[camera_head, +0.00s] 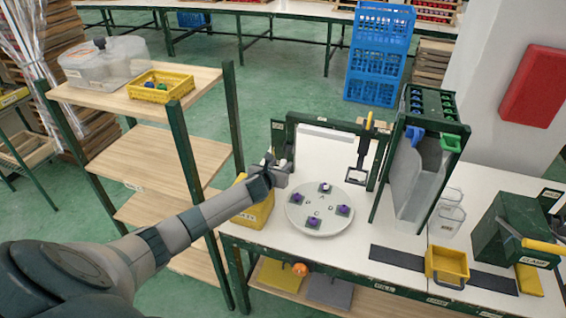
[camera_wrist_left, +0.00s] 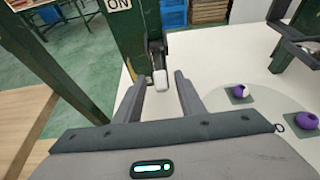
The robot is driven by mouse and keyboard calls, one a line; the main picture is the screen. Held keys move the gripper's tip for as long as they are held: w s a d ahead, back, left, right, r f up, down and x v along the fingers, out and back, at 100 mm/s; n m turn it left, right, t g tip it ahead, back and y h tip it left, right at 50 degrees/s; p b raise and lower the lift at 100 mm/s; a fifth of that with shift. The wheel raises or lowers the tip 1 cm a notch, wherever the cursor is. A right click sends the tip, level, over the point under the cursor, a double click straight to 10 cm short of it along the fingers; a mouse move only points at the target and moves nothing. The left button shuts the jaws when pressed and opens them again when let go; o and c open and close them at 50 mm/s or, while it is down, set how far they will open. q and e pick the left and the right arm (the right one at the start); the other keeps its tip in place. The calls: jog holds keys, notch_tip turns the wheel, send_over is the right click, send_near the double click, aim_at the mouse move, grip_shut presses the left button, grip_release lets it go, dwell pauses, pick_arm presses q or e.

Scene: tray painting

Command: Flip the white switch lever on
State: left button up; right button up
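The white switch lever (camera_wrist_left: 160,80) shows in the left wrist view, hanging at the foot of a dark green post (camera_wrist_left: 138,40). A white label reading "ON" (camera_wrist_left: 118,4) is at the top of that post. My left gripper (camera_wrist_left: 161,80) is open, with one finger on each side of the lever's white tip in the picture. I cannot tell whether either finger touches it. In the head view my left gripper (camera_head: 276,168) is at the left end of the workbench, beside the round plate. The lever cannot be made out clearly there. My right gripper is out of view.
A round white plate (camera_head: 318,228) with several purple-topped pieces lies right of the gripper. A wooden shelf (camera_head: 150,150) stands left. A clear hopper (camera_head: 415,185) and small yellow tray (camera_head: 447,262) are farther right.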

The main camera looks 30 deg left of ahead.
aim_at(283, 163)
pick_arm(q)
jog(key=shift+x, duration=1.6)
grip_shut()
